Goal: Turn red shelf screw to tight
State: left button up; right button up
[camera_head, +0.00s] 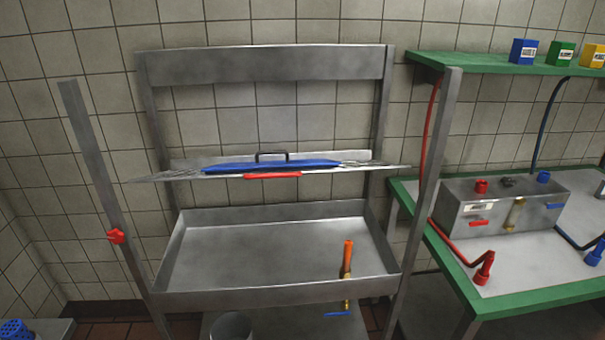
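The red screw (117,236) is a small knob on the grey metal post (92,165) at the left front of the shelf frame. How tight it sits cannot be told from here. The metal shelf (350,168) is level with the middle of the frame, above the deep sink basin (270,250). It carries a blue item (270,165) with a black handle, and a red part (272,175) shows at its front edge. Neither my left nor my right gripper is in view.
A green-edged table (540,294) at the right holds a metal box (500,207) with red and blue fittings. Above it, a green shelf (470,62) carries small coloured boxes. An orange-handled tool (348,257) stands in the basin's right side. A blue object (15,329) sits bottom left.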

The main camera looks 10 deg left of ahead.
aim_at(115, 236)
jog(key=u, duration=1.5)
